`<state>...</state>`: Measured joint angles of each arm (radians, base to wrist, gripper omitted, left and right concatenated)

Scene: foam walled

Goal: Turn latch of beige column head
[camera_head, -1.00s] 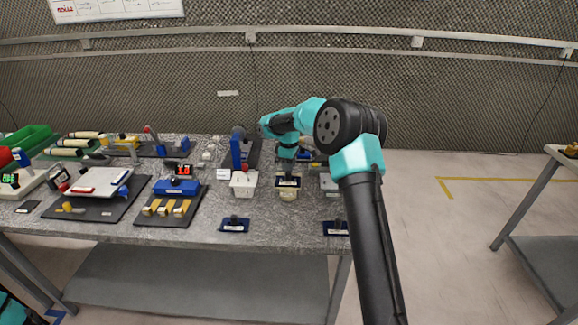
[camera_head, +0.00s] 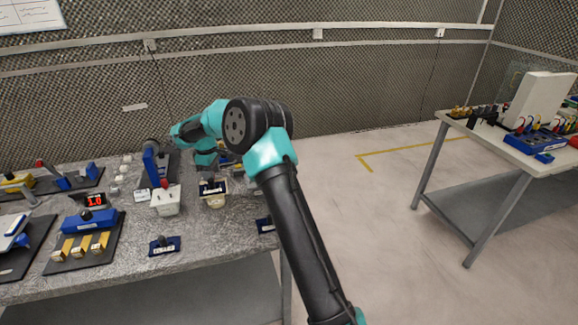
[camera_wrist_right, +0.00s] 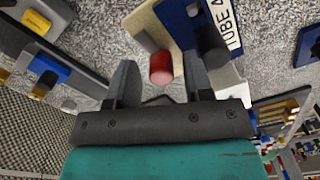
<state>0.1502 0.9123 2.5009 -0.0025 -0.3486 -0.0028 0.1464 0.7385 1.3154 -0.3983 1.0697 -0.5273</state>
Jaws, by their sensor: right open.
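A beige block (camera_head: 216,201) stands on the table in the head view, with a dark blue labelled plate (camera_head: 214,187) at its top. In the right wrist view, a beige plate (camera_wrist_right: 147,28) carries a red round knob (camera_wrist_right: 160,67), which I take to be its latch. A blue plate marked TUBE (camera_wrist_right: 188,22) with a black knob (camera_wrist_right: 212,46) lies beside it. My right gripper (camera_wrist_right: 166,77) is open, and the red knob shows between its fingers; contact cannot be told. In the head view its fingers are largely hidden by my arm. My left gripper is out of view.
A white block (camera_head: 166,203) with a red top knob stands left of the beige block. A blue upright (camera_head: 151,165) is behind it. Small dark blue holders (camera_head: 164,245) lie in front. A second table (camera_head: 495,135) stands right, across open floor.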

